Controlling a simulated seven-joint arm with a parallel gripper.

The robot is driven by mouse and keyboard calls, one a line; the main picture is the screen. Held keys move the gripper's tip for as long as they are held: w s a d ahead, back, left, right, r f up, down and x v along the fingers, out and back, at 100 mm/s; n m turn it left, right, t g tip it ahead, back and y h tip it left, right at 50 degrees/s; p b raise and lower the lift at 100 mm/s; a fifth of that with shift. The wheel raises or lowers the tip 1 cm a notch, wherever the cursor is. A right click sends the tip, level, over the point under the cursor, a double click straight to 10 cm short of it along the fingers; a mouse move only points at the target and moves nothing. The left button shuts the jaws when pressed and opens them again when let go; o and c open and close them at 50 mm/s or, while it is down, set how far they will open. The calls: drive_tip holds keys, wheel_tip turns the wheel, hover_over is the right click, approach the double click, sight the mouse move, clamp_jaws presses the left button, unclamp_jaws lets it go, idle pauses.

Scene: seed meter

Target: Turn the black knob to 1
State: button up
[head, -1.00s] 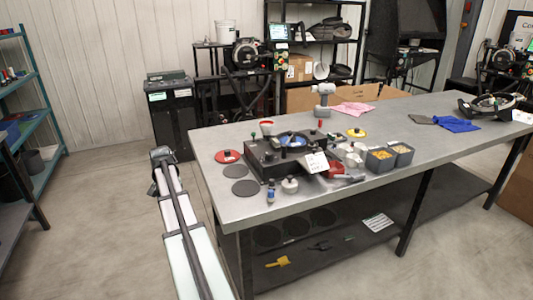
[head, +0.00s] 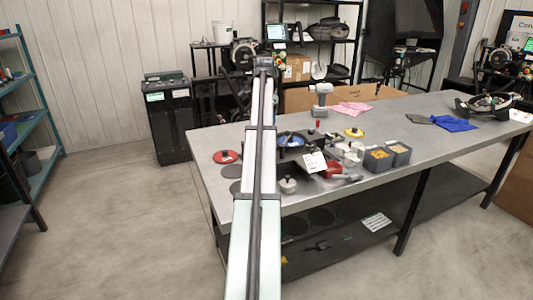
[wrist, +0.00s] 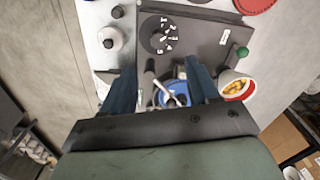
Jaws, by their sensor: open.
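The black knob (wrist: 158,35) sits on the dark top plate of the seed meter (wrist: 200,42) in the wrist view, with white numerals around its lower and right side. I cannot tell which numeral it points to. My gripper (wrist: 161,78) is open and empty above the machine, its two dark fingers apart. The knob lies just beyond the fingertips, towards the top of the picture, and they do not appear to touch it. In the head view my arm hides the knob and much of the machine (head: 314,148); the gripper is not seen there.
A blue disc (wrist: 176,98) with a metal piece lies between the fingers in the wrist view. A grey weight-like piece (wrist: 113,39) is left of the knob.

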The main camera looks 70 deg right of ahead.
drive_tip(key=f, duration=1.3)
drive_tip(key=shift+s+d+f, duration=0.15)
drive_tip(key=shift+s+f, duration=0.1)
drive_tip(key=shift+s, duration=0.05)
drive_tip(key=shift+c, duration=0.2)
drive_tip(key=c, duration=1)
